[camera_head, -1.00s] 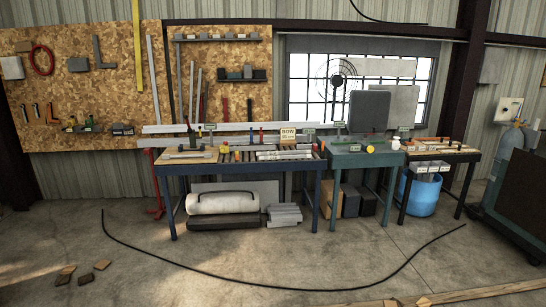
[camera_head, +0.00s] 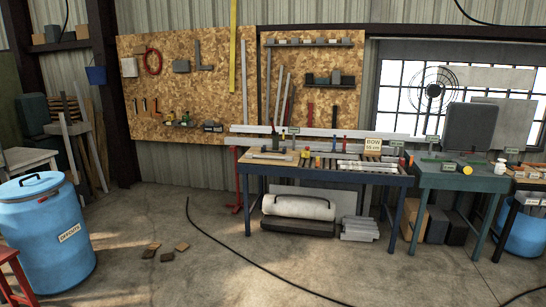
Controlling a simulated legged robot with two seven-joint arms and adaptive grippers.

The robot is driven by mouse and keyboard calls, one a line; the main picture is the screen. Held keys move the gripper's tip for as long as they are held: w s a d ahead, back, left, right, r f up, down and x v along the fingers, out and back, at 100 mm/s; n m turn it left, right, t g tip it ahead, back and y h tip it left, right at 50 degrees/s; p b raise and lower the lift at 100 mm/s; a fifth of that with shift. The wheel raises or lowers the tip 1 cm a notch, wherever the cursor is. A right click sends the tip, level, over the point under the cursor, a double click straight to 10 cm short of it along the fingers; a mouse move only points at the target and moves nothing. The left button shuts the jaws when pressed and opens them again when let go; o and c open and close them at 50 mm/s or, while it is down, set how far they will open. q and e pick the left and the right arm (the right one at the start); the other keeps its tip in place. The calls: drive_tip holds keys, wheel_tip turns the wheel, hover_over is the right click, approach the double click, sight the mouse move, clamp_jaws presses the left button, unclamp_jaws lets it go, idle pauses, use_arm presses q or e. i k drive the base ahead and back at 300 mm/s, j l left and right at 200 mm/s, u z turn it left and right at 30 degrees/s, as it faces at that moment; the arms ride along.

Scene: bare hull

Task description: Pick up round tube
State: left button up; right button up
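Several pale, long metal pieces (camera_head: 368,167) lie on the right half of the blue-legged workbench (camera_head: 325,177). They are too small to tell which is a round tube. Longer pale bars (camera_head: 320,132) run along the back of the bench, against the wall. Thin rods (camera_head: 287,99) lean upright against the pegboard. Neither of my grippers is in view.
A blue barrel (camera_head: 45,235) stands at the left, with a red stool (camera_head: 12,275) in front of it. Small wooden blocks (camera_head: 166,252) and a black cable (camera_head: 240,266) lie on the floor. A green table (camera_head: 462,180) adjoins the workbench. Open concrete floor lies before the bench.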

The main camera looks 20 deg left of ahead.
sight(288, 158)
drive_tip(key=i+j+u, duration=0.4)
drive_tip(key=i, duration=1.45)
drive_tip(key=i+u, duration=0.45)
drive_tip(key=i, duration=1.4)
drive_tip(key=i+z, duration=0.2)
drive_tip(key=i, duration=0.3)
drive_tip(key=i+j+z, duration=0.2)
drive_tip(key=i, duration=0.3)
drive_tip(key=i+j+z, duration=0.2)
drive_tip(key=i, duration=0.3)
